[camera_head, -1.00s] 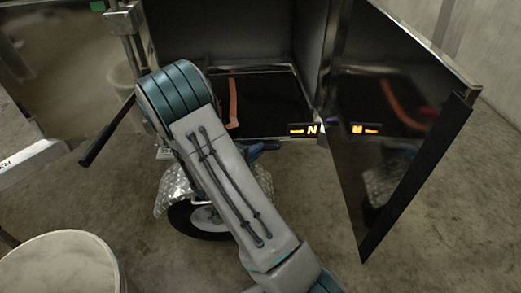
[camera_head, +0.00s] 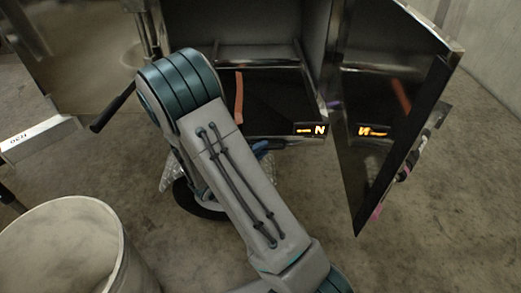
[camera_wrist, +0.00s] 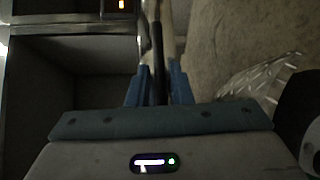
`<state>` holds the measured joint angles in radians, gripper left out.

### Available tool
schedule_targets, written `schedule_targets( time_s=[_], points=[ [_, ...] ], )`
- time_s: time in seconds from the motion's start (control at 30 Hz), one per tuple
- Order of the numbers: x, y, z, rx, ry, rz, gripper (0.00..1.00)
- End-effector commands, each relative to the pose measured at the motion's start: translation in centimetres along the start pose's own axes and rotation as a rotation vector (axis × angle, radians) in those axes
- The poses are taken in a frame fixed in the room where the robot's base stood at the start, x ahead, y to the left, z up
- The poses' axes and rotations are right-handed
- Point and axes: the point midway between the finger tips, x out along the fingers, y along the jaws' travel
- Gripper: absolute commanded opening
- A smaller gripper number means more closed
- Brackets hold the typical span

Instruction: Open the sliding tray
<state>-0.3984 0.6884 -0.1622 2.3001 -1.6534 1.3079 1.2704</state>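The sliding tray (camera_head: 275,118) is a black-surfaced tray in the open trailer compartment, partly drawn out towards me. Its front right corner bears a glowing orange and white label. My gripper (camera_head: 262,147) is at the tray's front edge, mostly hidden behind my arm in the head view. In the wrist view, the two blue fingers of my gripper (camera_wrist: 159,88) lie on either side of a narrow dark bar (camera_wrist: 157,50) at the tray front and look closed on it. The exact contact is dim.
An open, glossy dark door (camera_head: 385,130) hangs right of the tray and mirrors its label. A red strap (camera_head: 239,97) lies on the tray. A pale bucket (camera_head: 60,245) stands at lower left. A trailer wheel (camera_head: 195,200) is below. The floor at lower right is clear.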

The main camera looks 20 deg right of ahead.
Motion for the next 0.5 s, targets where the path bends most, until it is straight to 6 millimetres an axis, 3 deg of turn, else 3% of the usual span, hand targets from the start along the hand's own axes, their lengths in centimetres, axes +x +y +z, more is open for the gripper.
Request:
schedule_targets(
  time_s=[0.33,0.5],
  points=[
    [-0.3,0.1,-0.1,0.000,0.003,0.000,0.20],
    [-2.6,0.2,-0.1,-0.001,0.006,0.001,0.20]
  ],
)
